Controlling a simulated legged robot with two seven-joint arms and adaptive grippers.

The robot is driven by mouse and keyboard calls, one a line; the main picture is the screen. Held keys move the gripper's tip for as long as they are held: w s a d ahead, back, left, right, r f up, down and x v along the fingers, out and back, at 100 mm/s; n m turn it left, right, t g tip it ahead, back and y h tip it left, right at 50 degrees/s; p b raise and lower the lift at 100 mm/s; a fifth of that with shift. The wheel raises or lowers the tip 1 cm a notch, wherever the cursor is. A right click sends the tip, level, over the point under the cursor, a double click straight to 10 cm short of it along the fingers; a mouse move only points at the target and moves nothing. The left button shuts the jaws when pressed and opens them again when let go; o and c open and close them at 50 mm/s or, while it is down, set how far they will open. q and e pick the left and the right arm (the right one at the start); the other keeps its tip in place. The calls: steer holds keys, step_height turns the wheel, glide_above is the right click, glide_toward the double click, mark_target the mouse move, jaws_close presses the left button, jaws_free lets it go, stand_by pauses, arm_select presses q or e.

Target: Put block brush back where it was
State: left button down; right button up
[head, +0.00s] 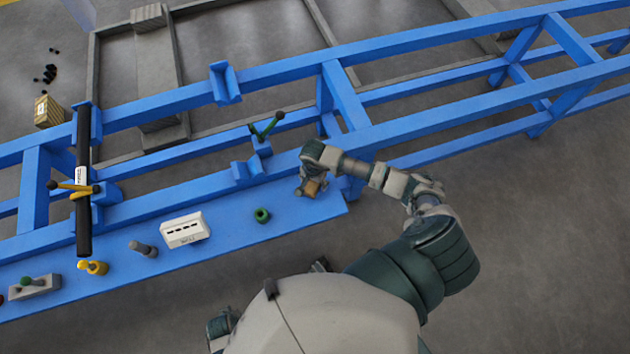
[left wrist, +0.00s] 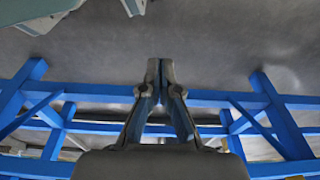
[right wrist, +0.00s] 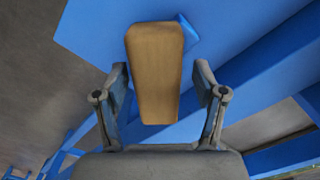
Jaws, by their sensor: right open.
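The block brush, a tan wooden block (right wrist: 154,70), stands between the fingers of my right gripper (right wrist: 159,80) in the right wrist view. Those fingers are open, with a gap on each side of the block. In the head view the brush (head: 313,187) shows small and partly covered by my right gripper (head: 308,182), at the right end of the blue shelf (head: 290,213). Its bristles cannot be made out. My left gripper (left wrist: 160,72) is shut and empty in the left wrist view, with its fingertips together, away from the brush.
On the shelf are a green ring (head: 262,215), a white box (head: 185,230), a grey cylinder (head: 143,249) and a yellow fitting (head: 93,267). A black pipe (head: 83,180) with a yellow clamp lies across the blue rails. A green-handled clamp (head: 265,127) stands behind the shelf.

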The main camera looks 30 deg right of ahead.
steer(key=r, duration=0.7)
steer(key=r+p, duration=0.1)
steer(key=r, duration=0.2)
steer(key=shift+d+r, duration=0.35)
arm_select(q)
steer(key=f, duration=0.1)
steer(key=s+f, duration=0.1)
steer(key=f, duration=0.1)
steer(key=shift+a, duration=0.2)
arm_select(e)
steer(key=shift+a+r, duration=0.3)
steer(key=shift+r, duration=0.35)
arm_select(q)
steer(key=shift+d, duration=0.1)
